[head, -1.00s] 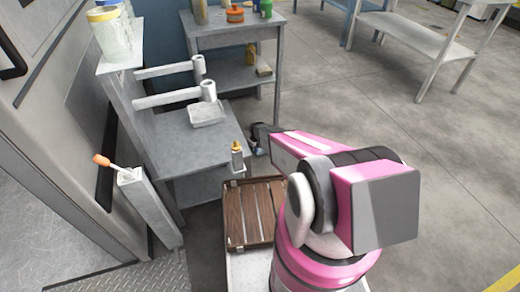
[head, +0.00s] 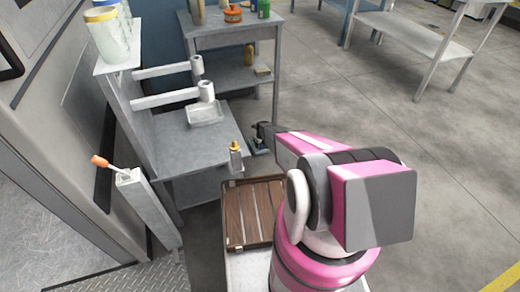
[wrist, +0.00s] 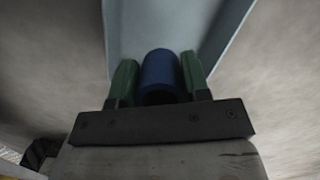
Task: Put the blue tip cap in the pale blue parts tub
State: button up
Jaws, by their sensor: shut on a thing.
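The blue tip cap (wrist: 160,75) is a short dark blue cylinder between the green fingers of my gripper (wrist: 160,67) in the wrist view. My gripper is shut on it. In the head view my gripper (head: 259,143) is small and partly hidden by my arm, just off the right edge of the grey bench. Beyond the cap, the wrist view shows a pale blue-grey flat surface (wrist: 175,25) with straight edges; I cannot tell whether it is the parts tub. A small pale tray (head: 205,116) sits on the bench under two arms; its colour looks grey, so I cannot confirm it as the tub.
A grey bench (head: 185,150) carries a small yellow-topped bottle (head: 236,155) at its front corner. A brown slatted crate (head: 256,212) stands below, beside my arm. A post with an orange-handled tool (head: 104,162) stands at left. Open floor (head: 350,100) lies to the right.

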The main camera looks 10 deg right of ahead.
jog(key=shift+f, duration=1.8)
jog(key=shift+f, duration=0.15)
jog(key=o, duration=0.7)
jog(key=r, duration=0.4)
jog(key=s+r, duration=0.1)
jog(key=r, duration=0.7)
jog(key=shift+s+d+r, duration=0.35)
jog(key=shift+d, duration=0.05)
jog(key=s+r+n, duration=1.4)
jog(key=s+r, duration=0.4)
jog(key=r, duration=0.2)
jog(key=s+a+r+n+g, duration=0.1)
jog(key=s+r+n, duration=1.4)
jog(key=s+r, duration=0.3)
notch_tip(320, 180, up, 3)
jog(key=shift+s+r+h, duration=0.2)
jog(key=shift+s+h, duration=0.15)
jog(key=shift+h, duration=0.05)
